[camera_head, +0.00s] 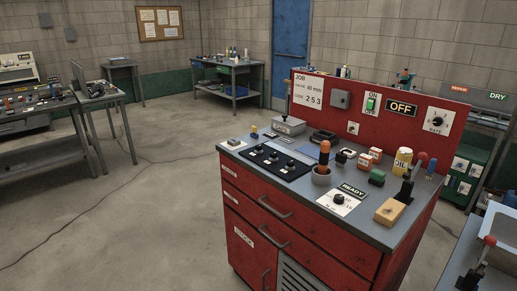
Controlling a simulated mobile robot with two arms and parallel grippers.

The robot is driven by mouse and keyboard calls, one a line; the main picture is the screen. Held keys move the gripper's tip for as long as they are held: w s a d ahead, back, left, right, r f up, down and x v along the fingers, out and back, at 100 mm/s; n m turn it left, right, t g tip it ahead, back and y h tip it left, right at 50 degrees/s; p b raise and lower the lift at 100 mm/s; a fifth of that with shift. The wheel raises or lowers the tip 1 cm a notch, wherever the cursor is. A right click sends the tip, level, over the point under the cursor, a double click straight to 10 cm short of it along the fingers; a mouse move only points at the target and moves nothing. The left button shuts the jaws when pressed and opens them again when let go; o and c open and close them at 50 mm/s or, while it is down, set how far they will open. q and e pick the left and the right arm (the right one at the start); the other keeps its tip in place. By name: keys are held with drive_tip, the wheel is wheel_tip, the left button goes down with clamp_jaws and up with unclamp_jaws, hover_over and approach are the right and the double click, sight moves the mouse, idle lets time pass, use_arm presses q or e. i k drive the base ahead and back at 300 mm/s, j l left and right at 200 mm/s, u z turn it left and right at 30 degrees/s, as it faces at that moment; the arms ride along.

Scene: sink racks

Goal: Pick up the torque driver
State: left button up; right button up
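An orange-handled tool (325,147), which looks like a driver, stands upright in a grey round holder (321,178) on top of the red cabinet (299,221). A smaller blue-handled item (431,168) stands near the cabinet's right back corner. I cannot tell for certain which of them is the torque driver. Neither of my grippers is in view, and nothing is touching these items.
A red back panel (395,107) rises behind. Open floor (150,210) lies left.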

sight(325, 145)
drive_tip(key=z, duration=0.2)
drive_tip(key=i+j+z, duration=0.55)
drive_tip(key=j+z, duration=0.25)
drive_tip(key=l, duration=0.1)
